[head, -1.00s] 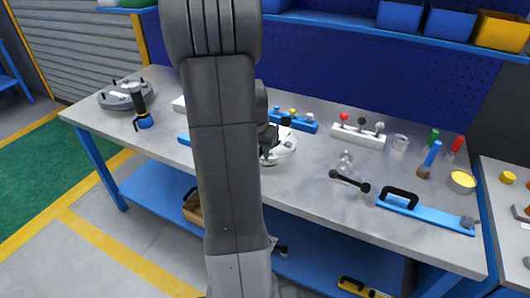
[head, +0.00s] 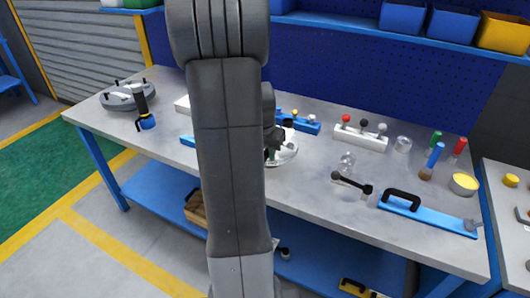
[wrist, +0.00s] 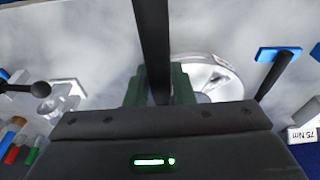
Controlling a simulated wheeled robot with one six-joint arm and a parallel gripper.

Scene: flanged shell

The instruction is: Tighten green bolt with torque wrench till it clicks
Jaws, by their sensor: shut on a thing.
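My gripper (wrist: 160,88) is shut on a long black bar (wrist: 152,40), which looks like the torque wrench's handle. The bar runs up out of the wrist view between the dark green fingers; its working end is not visible there. In the head view the gripper shows only partly at the right edge of my arm. A pale round flanged part (head: 284,152) lies on the bench beside and below it, half hidden by the arm. It also shows in the wrist view (wrist: 212,72), behind the right finger. I cannot make out the green bolt in either view.
On the bench (head: 320,210) stand a white block with ball knobs (head: 360,138), a black bar tool (head: 352,183), a blue tool with a black handle (head: 425,212) and a yellow-filled bowl (head: 464,184). A grey flanged part (head: 125,97) stands far left.

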